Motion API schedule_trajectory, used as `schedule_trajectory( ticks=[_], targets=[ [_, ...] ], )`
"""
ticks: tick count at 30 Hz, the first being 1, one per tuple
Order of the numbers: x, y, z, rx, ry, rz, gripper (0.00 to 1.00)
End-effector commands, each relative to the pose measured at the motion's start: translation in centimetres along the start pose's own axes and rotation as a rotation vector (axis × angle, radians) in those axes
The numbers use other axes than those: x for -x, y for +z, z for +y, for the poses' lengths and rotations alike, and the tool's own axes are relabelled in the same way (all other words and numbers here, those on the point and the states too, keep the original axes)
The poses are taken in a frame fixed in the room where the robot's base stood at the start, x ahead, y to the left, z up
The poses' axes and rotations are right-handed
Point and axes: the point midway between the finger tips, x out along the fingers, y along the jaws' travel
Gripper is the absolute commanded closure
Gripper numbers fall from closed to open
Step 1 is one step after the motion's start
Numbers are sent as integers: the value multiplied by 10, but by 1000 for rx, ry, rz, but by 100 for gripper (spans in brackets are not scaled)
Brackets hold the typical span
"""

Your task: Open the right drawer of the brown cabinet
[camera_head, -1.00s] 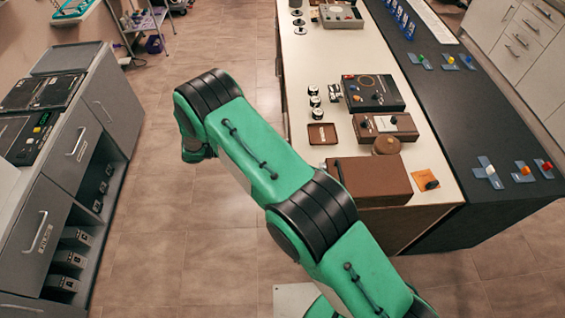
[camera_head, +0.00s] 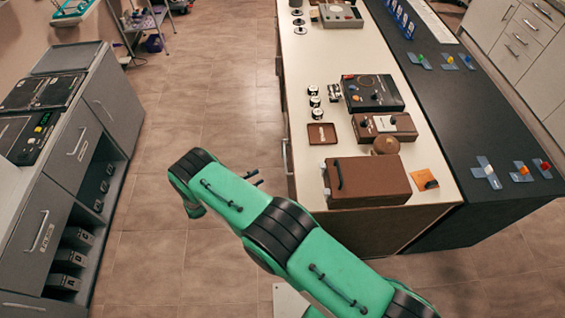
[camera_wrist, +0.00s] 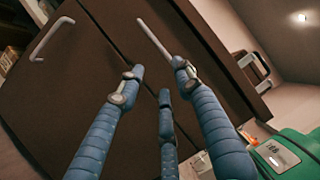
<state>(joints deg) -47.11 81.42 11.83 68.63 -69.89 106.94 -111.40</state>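The brown cabinet is the long island with a pale top (camera_head: 345,120) in the head view; its left side faces my arm. In the wrist view its dark brown front (camera_wrist: 90,60) fills much of the picture, tilted, with a seam between two panels. One pale bar handle (camera_wrist: 155,40) lies ahead, between and beyond my fingertips; another handle (camera_wrist: 48,38) is at upper left. A handle also shows edge-on in the head view (camera_head: 286,157). My gripper (camera_wrist: 158,72) is open and empty, apart from the handle as far as I can tell. Its dark fingertips (camera_head: 255,178) point toward the cabinet's side.
A brown box (camera_head: 370,180), a small tray (camera_head: 322,134) and black devices (camera_head: 373,93) stand on the island top near my arm. A grey cabinet (camera_head: 85,150) stands at left. The tiled floor between is clear. My green arm crosses the lower middle.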

Motion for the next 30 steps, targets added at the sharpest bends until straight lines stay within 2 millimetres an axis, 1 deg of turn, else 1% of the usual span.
schedule_trajectory(
  ticks=[10,17,23,30],
  targets=[
    [-3,0,0,0,1,1,65],
    [-19,0,0,1,1,3,65],
    [-45,0,0,0,1,3,65],
    [-85,-1,0,1,2,4,65]
  ],
)
